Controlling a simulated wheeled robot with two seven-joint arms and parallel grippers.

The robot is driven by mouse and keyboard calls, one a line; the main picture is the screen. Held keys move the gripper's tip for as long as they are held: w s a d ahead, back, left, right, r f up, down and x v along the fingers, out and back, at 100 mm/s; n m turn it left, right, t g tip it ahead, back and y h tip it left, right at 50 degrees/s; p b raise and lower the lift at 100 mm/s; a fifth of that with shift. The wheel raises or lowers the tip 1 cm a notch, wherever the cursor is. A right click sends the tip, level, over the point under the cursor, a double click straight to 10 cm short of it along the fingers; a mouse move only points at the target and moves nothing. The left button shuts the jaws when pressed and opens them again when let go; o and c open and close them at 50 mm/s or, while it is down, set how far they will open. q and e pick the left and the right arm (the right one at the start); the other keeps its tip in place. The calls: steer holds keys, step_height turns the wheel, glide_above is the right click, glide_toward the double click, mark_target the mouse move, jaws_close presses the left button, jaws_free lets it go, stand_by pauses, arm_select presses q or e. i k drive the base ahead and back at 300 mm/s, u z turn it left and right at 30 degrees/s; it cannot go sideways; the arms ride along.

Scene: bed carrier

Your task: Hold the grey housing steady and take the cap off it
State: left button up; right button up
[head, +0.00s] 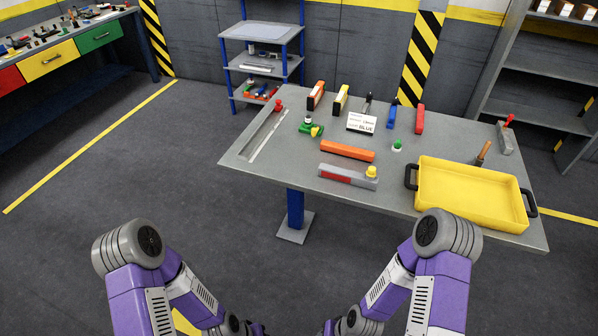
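A grey block-shaped housing (333,169) with a red strip along its side lies near the front edge of the grey table. A yellow cap (371,172) sits on its right end. A long grey part (262,135) with a red knob at its far end lies at the table's left side. I cannot tell for certain which one is the task's housing. Both my arms are bent low in front of the table, apart from everything on it. Both grippers are below the picture edge and hidden.
On the table (243,153) are an orange bar (347,151), a green part (311,129), a white label box (362,123) and several upright coloured blocks. A yellow tray (470,200) with black handles fills the right front. Open floor lies left of the table.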

mark_target(330, 172)
steer(key=u, duration=0.55)
steer(key=i, duration=0.9)
steer(key=z, duration=1.2)
